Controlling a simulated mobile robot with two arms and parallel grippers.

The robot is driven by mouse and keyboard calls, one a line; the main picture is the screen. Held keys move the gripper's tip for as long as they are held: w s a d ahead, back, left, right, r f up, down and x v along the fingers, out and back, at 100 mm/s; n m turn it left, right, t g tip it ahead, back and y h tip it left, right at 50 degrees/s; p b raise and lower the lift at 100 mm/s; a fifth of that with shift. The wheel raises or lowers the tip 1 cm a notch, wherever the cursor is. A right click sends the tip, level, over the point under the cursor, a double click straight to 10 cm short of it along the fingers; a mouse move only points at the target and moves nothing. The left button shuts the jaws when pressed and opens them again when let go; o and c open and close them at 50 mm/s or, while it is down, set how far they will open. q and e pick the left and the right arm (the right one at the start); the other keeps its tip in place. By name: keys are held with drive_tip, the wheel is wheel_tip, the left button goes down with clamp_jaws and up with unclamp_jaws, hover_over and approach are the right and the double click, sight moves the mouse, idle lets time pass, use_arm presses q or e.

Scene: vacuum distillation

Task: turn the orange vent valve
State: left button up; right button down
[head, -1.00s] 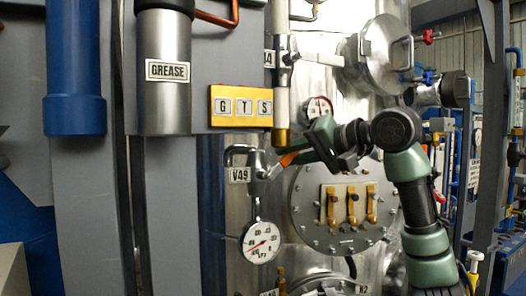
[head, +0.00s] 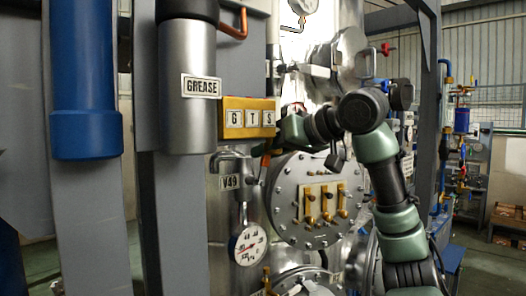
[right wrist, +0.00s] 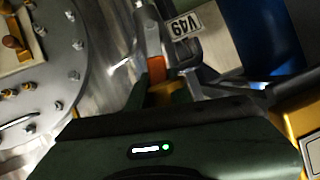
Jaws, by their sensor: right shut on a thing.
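The orange vent valve handle (head: 265,160) is a short lever on the pipe beside the V49 tag (head: 230,182). In the head view it points up and slightly right from its valve body. My right gripper (head: 272,148) is at the handle's upper end, below the yellow G T S plate, and is shut on it. In the right wrist view the orange handle (right wrist: 156,68) runs in between the fingers of my right gripper (right wrist: 160,88), and its outer end is hidden there. My left gripper is not in view.
A pressure gauge (head: 249,246) hangs below the valve. A round bolted flange (head: 284,200) with brass fittings is right of it. The GREASE cylinder (head: 187,110) and the G T S plate (head: 248,105) are close at the upper left. Open floor shows at the far right.

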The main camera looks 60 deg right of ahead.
drive_tip(key=shift+f, duration=0.1)
idle(0.3)
drive_tip(key=c, duration=1.3)
unclamp_jaws()
drive_tip(key=shift+w, duration=0.1)
drive_tip(key=v, duration=0.8)
drive_tip(key=shift+p, duration=0.3)
drive_tip(key=shift+w, duration=0.1)
